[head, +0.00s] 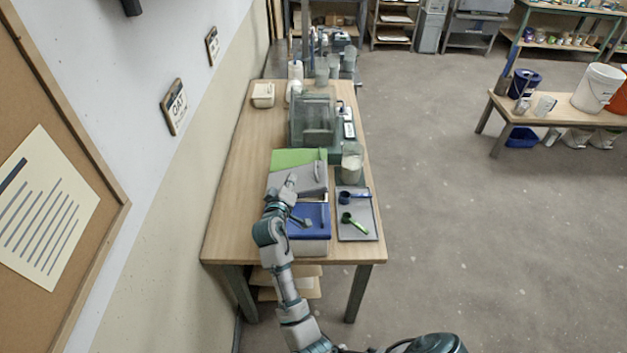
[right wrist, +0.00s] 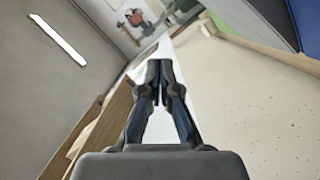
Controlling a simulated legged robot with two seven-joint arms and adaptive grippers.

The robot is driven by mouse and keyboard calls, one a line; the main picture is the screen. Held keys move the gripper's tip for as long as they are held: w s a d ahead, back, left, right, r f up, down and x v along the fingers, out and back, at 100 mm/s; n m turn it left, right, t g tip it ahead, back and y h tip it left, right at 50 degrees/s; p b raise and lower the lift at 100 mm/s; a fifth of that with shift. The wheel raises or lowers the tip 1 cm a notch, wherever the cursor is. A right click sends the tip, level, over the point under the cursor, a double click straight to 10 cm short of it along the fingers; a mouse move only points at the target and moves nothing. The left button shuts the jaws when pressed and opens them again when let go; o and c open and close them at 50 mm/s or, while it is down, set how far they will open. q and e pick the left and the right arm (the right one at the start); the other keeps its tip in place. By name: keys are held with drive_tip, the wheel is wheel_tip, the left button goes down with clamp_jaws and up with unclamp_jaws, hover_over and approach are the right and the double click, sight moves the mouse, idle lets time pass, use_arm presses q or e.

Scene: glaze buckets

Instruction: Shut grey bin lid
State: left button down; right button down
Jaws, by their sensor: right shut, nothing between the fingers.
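The grey lid (head: 309,178) is on the middle bin of the row on the table, between a green lid (head: 290,158) and a blue lid (head: 311,222). It looks tilted, with a pale gap along its near side; how far it is raised is hard to tell. My right gripper (head: 289,181) is over the left part of the grey lid. Whether it touches the lid I cannot tell. In the right wrist view, its fingers (right wrist: 159,72) are together and empty. My left gripper is not in view.
A grey tray (head: 368,225) with a blue scoop and a green scoop (head: 354,223) lies right of the bins. A jar (head: 352,164) and a clear box (head: 313,118) stand behind. The wall is close on the left; floor on the right is open.

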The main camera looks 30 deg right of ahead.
hover_over(312, 180)
drive_tip(key=w+a, duration=0.2)
drive_tip(key=a, duration=0.1)
drive_tip(key=shift+a+f, duration=0.15)
drive_tip(key=shift+f, duration=0.6)
drive_tip(key=shift+s+d+f+p, duration=0.15)
drive_tip(key=shift+d+f+p, duration=0.25)
drive_tip(key=shift+d+f, duration=0.25)
drive_tip(key=shift+s+d+f, duration=0.35)
drive_tip(key=shift+s+f, duration=0.1)
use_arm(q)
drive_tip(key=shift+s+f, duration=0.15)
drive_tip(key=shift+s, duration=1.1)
use_arm(e)
drive_tip(key=shift+d+f, duration=0.25)
drive_tip(key=shift+d, duration=0.2)
drive_tip(key=shift+s+d+f, duration=0.1)
drive_tip(key=shift+d+f, duration=0.05)
drive_tip(key=shift+f, duration=0.15)
drive_tip(key=shift+s+d+f, duration=0.25)
drive_tip(key=shift+f, duration=0.35)
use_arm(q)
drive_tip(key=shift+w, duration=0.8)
use_arm(e)
drive_tip(key=shift+a+r, duration=0.1)
drive_tip(key=shift+a, duration=0.05)
